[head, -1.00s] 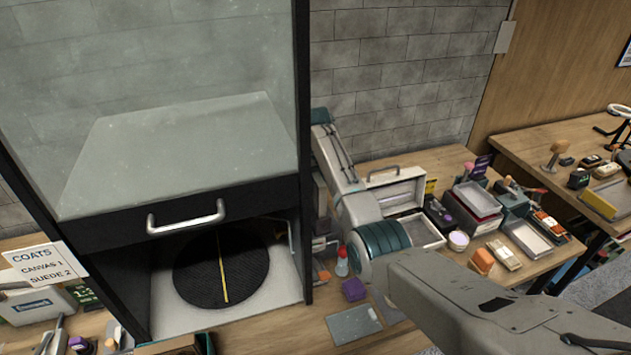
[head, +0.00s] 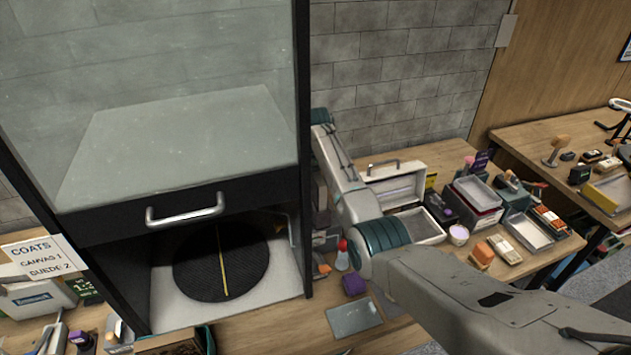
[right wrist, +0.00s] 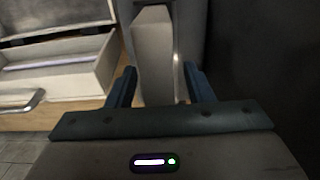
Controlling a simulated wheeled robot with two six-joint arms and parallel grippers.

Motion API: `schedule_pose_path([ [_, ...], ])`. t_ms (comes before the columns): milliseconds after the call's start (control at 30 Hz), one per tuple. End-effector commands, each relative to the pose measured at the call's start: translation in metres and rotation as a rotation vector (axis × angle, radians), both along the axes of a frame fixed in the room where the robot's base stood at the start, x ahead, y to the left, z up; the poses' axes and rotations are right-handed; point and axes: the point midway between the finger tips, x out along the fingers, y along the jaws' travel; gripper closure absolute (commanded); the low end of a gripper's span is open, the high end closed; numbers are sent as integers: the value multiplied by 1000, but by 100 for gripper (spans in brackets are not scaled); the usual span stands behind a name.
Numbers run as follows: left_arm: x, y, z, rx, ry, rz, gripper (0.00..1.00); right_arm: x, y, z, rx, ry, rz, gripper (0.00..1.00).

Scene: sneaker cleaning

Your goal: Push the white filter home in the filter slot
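In the right wrist view, the two dark blue fingers of my right gripper (right wrist: 160,84) stand apart. A pale grey, upright block (right wrist: 154,55) shows between them. I cannot tell whether this is the white filter, or whether the fingers touch it or it lies beyond them. There seems to be a narrow gap at the right finger. In the head view my right arm reaches up beside the booth, and its gripper is hidden. I cannot make out the filter slot for certain. My left gripper is in neither view.
The booth (head: 306,150) with a handled front panel stands close left of my right arm. The wrist view shows a dark surface (right wrist: 265,60) close at right.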

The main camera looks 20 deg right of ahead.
Motion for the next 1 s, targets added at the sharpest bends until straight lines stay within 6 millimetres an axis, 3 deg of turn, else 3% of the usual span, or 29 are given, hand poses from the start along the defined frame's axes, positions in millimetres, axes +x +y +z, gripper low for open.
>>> schedule_pose_path([
  [367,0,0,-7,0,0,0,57,1,0,9,0,-2,0,53],
  [733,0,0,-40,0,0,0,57,0,0,79,0,-4,0,53],
  [800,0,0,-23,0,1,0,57,0,0,97,0,-1,0,53],
  [1000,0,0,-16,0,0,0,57,0,0,108,0,1,0,53],
])
